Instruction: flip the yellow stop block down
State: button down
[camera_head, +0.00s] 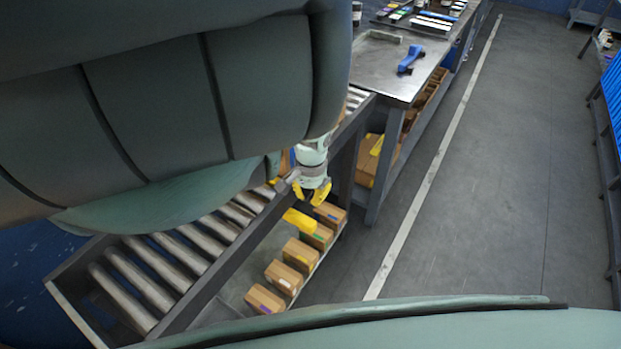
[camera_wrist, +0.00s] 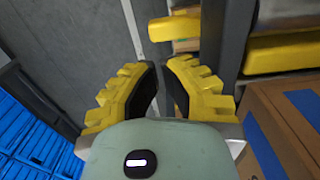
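A yellow block (camera_head: 300,222) sticks out from the conveyor's outer side rail, above the cartons below. In the wrist view, a yellow block (camera_wrist: 173,28) shows outside the dark rail and a larger yellow piece (camera_wrist: 283,52) lies inside it, beside a carton with blue tape. I cannot tell whether these two are joined. My gripper (camera_head: 313,195) has yellow fingers and hangs just beyond the block, outside the rail. In the wrist view, its fingertips (camera_wrist: 158,66) stand slightly apart with nothing between them. They appear apart from the block.
The roller conveyor (camera_head: 166,256) runs along the lower left. Several cartons (camera_head: 283,277) stand on a lower shelf beside it. A metal table (camera_head: 388,72) with a blue tool (camera_head: 410,59) is at the top. The floor (camera_head: 500,160) at the right is clear. My body hides the upper left.

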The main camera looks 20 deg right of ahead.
notch_tip(320, 180, up, 4)
jog(key=shift+r+p, duration=0.25)
jog(key=shift+p, duration=0.45)
